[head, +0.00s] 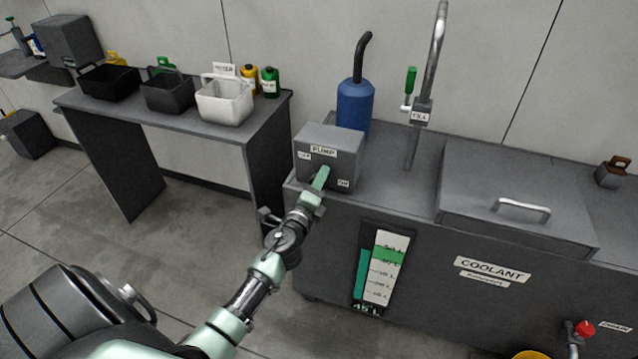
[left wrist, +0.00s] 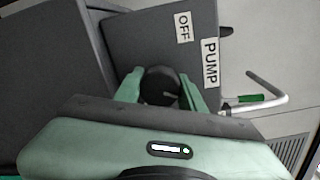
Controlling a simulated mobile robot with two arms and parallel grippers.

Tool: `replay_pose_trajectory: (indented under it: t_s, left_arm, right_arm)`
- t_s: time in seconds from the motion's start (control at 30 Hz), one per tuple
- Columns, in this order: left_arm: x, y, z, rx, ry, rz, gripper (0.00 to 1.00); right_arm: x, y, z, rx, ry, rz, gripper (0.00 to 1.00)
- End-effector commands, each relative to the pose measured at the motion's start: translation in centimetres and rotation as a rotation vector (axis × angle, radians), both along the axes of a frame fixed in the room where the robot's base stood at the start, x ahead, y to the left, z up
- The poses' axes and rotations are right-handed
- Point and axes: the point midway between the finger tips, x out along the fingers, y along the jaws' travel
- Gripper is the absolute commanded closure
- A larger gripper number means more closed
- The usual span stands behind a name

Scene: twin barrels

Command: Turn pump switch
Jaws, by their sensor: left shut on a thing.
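The grey pump box (head: 330,143) stands on the left end of the coolant tank top, with a PUMP label and a small label on each side of its front. It also shows in the left wrist view (left wrist: 150,35), with its OFF and PUMP labels. The black round pump switch (left wrist: 160,85) sits on the box's front face. My left gripper (head: 321,178) is at that face, and in the left wrist view its green fingers (left wrist: 162,92) are on either side of the switch, shut on it. In the head view the gripper hides the switch. My right gripper is not in view.
A blue bottle (head: 355,106) with a black spout stands behind the pump box. A fill tap with a green lever (head: 410,80) and a lidded hatch (head: 515,195) are to the right. A bench with bins (head: 225,107) stands at the left.

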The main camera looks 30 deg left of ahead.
Motion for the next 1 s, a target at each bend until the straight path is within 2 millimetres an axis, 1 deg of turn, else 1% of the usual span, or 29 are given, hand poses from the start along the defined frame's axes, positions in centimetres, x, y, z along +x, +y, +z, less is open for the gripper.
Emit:
replay_pose_trajectory:
  t_s: [0.2,0.5,0.73,1.0]
  left_arm:
    - [-0.01,0.0,-0.02,-0.194,-0.047,0.001,1.0]
    - [-0.02,0.03,0.03,-0.402,-0.096,0.003,1.0]
    - [-0.01,0.01,0.05,-0.491,-0.117,0.001,1.0]
    - [-0.02,0.05,0.04,-0.526,-0.125,0.002,1.0]
  right_arm:
    - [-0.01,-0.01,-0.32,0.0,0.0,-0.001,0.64]
    - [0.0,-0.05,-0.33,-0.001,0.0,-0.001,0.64]
    - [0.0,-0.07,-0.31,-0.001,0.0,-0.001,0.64]
    - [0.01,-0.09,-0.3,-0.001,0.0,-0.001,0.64]
